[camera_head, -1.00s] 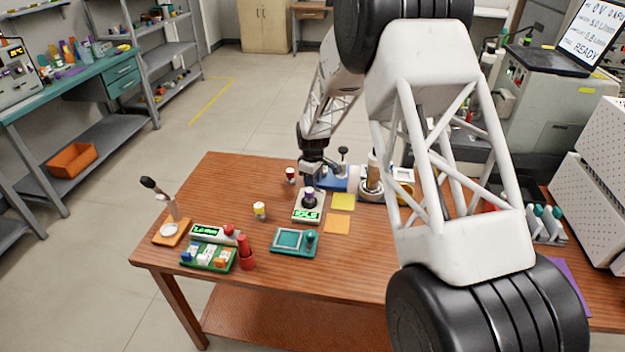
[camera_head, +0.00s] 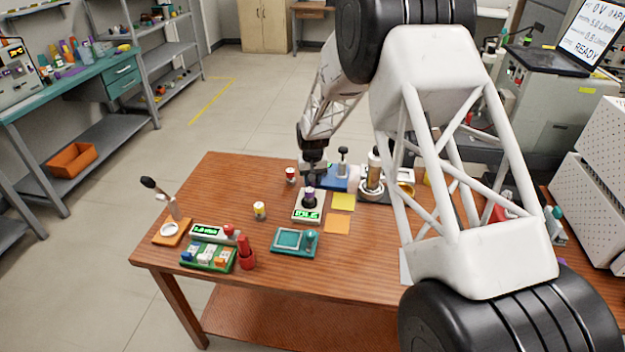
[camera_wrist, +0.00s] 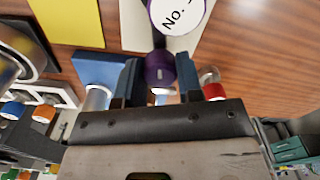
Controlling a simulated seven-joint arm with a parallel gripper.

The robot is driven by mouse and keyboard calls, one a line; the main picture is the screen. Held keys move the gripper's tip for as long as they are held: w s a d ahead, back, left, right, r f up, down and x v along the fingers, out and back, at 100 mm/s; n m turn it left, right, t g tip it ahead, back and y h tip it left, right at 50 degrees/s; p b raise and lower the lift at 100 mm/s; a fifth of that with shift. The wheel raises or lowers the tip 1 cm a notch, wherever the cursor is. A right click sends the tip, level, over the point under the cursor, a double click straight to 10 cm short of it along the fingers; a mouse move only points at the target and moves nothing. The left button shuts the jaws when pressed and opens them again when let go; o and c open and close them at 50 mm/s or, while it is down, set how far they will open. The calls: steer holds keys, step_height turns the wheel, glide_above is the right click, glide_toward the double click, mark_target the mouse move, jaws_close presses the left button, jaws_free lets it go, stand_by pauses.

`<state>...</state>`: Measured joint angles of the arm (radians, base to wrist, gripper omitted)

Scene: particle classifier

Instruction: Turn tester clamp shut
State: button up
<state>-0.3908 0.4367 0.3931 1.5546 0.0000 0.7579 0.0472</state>
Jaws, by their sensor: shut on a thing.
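My gripper (camera_head: 313,172) is low over the table, just behind a small white scale (camera_head: 309,217). In the wrist view its dark fingers (camera_wrist: 160,82) are shut on a small rounded purple thing (camera_wrist: 160,70). A jar with a purple top (camera_head: 309,197) stands on the scale; its top, lettered "No.", shows in the wrist view (camera_wrist: 178,14). A blue-based device (camera_head: 334,182) with an upright dark knob (camera_head: 343,152) stands right of my gripper. I cannot tell for sure whether this is the tester clamp. Its base is partly hidden behind my gripper.
A red-and-white jar (camera_head: 290,175) is left of my gripper. Yellow (camera_head: 342,202) and orange (camera_head: 337,223) squares lie right of the scale. A teal device (camera_head: 293,241), a yellow-topped jar (camera_head: 259,210) and a green tray (camera_head: 208,257) are nearer the front. My arm hides the table's right part.

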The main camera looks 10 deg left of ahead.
steer(key=shift+r+m, duration=0.1)
steer(key=shift+m, duration=1)
steer(key=shift+w, duration=0.1)
steer(key=o, duration=0.6)
steer(key=shift+o, duration=0.2)
steer(key=shift+r, duration=0.1)
steer(key=shift+r, duration=3.8)
steer(key=shift+r, duration=0.1)
